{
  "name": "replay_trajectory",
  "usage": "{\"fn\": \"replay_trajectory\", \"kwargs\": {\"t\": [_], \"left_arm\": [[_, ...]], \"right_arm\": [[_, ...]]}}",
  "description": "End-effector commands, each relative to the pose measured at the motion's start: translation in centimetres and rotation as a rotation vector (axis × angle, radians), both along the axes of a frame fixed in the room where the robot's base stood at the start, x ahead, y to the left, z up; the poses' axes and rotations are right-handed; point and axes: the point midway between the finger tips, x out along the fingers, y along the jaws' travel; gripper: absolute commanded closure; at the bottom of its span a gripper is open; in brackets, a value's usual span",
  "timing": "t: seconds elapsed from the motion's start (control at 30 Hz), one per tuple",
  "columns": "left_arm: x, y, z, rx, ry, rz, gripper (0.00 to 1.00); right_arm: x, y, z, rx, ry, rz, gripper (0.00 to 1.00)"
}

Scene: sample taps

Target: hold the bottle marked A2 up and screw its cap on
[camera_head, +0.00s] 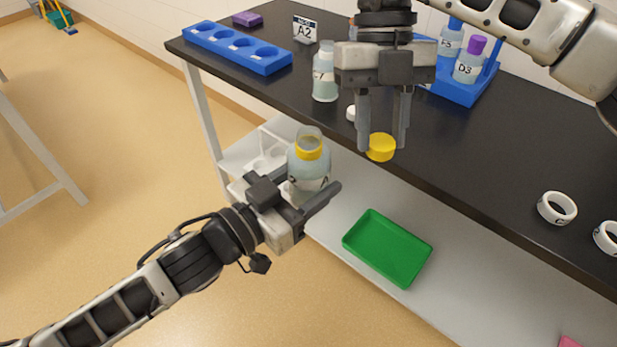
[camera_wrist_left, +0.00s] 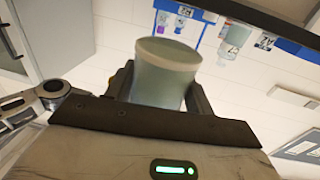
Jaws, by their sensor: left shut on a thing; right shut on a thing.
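My left gripper (camera_head: 302,194) is shut on a clear bottle (camera_head: 309,165) with pale liquid, a yellow neck ring and an open mouth. It holds the bottle roughly upright in the air, off the table's near edge. The bottle's label is mostly hidden by the gripper, so I cannot read it. The bottle's base fills the middle of the left wrist view (camera_wrist_left: 165,75). My right gripper (camera_head: 382,146) points down and is shut on a yellow cap (camera_head: 381,148). The cap is to the right of the bottle's mouth and apart from it.
On the black table (camera_head: 490,150) stand an A2 sign (camera_head: 305,29), an empty blue rack (camera_head: 237,48), another bottle (camera_head: 324,75) and a blue rack with bottles (camera_head: 463,92). White rings (camera_head: 557,208) lie at right. A green tray (camera_head: 388,248) sits on the lower shelf.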

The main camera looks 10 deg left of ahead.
Motion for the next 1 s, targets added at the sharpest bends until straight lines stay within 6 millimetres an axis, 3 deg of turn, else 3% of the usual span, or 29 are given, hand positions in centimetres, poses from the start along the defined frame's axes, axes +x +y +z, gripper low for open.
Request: {"fn": "replay_trajectory", "kwargs": {"t": [0.4,0.6,0.8,1.0], "left_arm": [[0.0,0.0,0.1,-0.002,-0.002,-0.001,0.88],[0.0,0.0,0.1,-0.002,-0.002,-0.001,0.88],[0.0,0.0,0.1,-0.002,-0.002,-0.001,0.88],[0.0,0.0,0.1,-0.002,-0.002,-0.001,0.88]], "right_arm": [[-1.0,5.0,5.6,0.003,-0.004,-1.005,0.88],[-1.7,6.9,7.8,0.002,-0.005,-1.374,0.88],[-2.0,7.9,8.9,-0.002,-0.004,-1.566,0.88],[-2.1,8.1,9.0,-0.005,-0.002,-1.607,0.88]]}}
